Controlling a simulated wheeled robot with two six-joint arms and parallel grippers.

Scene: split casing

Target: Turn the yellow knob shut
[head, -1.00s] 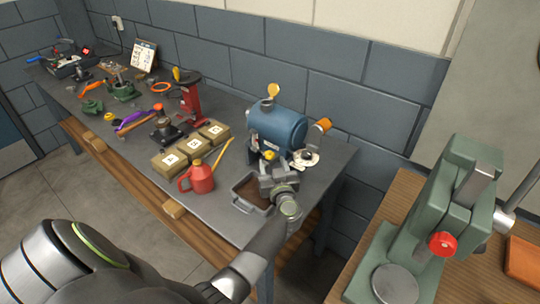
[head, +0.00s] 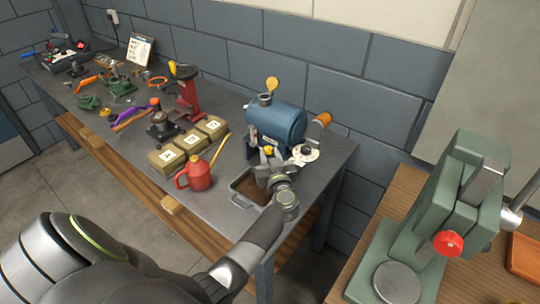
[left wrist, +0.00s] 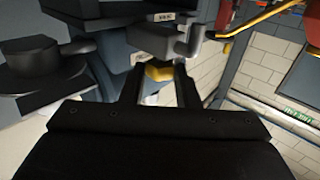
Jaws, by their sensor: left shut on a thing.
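The blue tank (head: 277,124) stands at the right end of the long grey bench. The yellow knob (head: 268,151) sits low on the tank's near side, partly hidden by my gripper. It also shows in the left wrist view (left wrist: 160,72), between my two fingers at their tips. My left gripper (head: 266,160) is shut on the knob. The knob's exact angle cannot be told. My right gripper is in neither view.
A grey drip tray (head: 236,195) lies under my left gripper. A red oil can (head: 196,174) and several tan boxes (head: 193,141) stand to the left. A green press (head: 440,215) stands on the wooden table.

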